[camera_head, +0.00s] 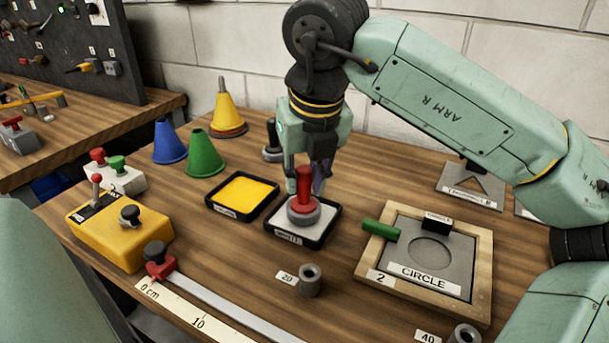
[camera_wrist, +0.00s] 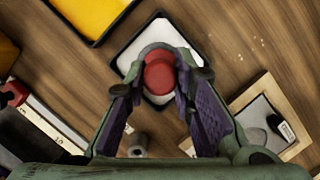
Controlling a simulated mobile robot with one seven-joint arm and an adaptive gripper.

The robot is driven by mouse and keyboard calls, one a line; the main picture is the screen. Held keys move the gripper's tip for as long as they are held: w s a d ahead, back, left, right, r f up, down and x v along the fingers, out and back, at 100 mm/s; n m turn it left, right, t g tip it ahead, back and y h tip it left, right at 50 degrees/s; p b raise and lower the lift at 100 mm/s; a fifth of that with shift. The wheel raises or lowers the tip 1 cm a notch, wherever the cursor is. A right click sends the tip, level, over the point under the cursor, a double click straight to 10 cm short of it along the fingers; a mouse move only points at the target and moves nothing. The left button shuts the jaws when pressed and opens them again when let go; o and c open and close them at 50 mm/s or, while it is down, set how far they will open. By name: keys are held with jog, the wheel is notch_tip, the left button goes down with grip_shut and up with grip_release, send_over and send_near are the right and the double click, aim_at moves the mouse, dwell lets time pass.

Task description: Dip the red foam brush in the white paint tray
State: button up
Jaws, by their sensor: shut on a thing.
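The red foam brush (camera_head: 304,182) stands upright with its grey round base at the white paint tray (camera_head: 273,233). In the wrist view the brush's red top (camera_wrist: 159,76) sits between my fingers, over the white tray (camera_wrist: 130,58). My gripper (camera_head: 315,178) is shut on the brush's handle from above. The base appears to rest on or just above the white paint; I cannot tell whether it touches.
A yellow paint tray (camera_head: 242,194) is left of the white one. Green (camera_head: 204,155) and blue (camera_head: 168,142) cones stand behind it. A framed CIRCLE stencil (camera_head: 425,258) lies right. A grey post (camera_head: 309,280) and a ruler rail (camera_head: 225,308) are in front.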

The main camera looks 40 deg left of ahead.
jog(key=shift+f+b, duration=0.4)
dwell(0.8)
jog(key=shift+r+p, duration=1.6)
jog(key=shift+r, duration=0.7)
